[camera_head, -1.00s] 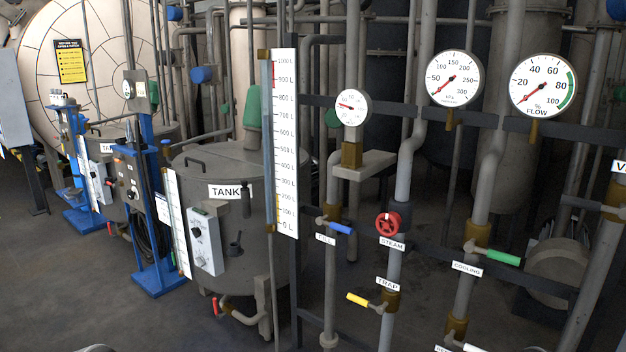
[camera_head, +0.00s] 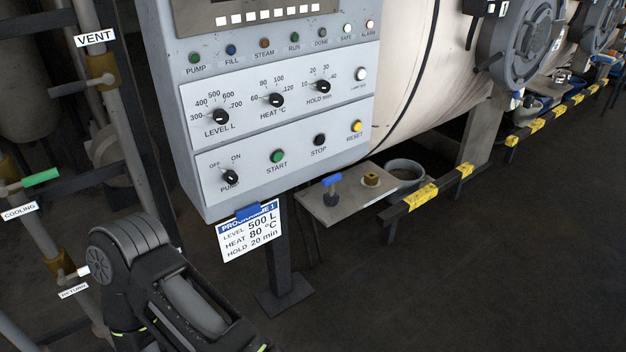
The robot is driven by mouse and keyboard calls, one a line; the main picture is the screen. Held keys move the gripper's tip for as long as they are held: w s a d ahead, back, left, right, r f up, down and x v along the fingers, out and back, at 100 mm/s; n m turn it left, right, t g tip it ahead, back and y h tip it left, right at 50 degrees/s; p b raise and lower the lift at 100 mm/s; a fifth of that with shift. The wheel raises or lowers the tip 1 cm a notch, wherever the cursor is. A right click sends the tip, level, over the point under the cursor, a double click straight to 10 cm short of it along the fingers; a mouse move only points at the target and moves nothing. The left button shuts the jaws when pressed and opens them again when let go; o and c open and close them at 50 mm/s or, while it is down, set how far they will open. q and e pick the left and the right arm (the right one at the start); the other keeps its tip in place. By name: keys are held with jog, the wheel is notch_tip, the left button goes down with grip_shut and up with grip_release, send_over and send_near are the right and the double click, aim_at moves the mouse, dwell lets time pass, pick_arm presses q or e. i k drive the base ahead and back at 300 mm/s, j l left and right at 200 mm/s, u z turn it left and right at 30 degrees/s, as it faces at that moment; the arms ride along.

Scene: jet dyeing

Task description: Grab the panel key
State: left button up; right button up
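A small blue T-handled piece (camera_head: 332,182), which looks like the panel key, stands upright on a grey shelf (camera_head: 345,208) just right of the control panel. Its lower shaft is dark and seems to rest on or in the shelf; I cannot tell which. A brass block (camera_head: 371,179) sits beside it to the right. One of my arms shows at the bottom left, below the panel, but its gripper is out of the frame. My other gripper is not in view either. Nothing of mine touches the key.
The control panel (camera_head: 330,105) with knobs and buttons stands on a dark post (camera_head: 283,262). A programme card (camera_head: 249,231) hangs below it. A yellow-and-black rail (camera_head: 425,196) runs to the right. Pipes and valves stand at left. The floor at lower right is clear.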

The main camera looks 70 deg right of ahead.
aim_at(330, 181)
jog(key=z, duration=2.6)
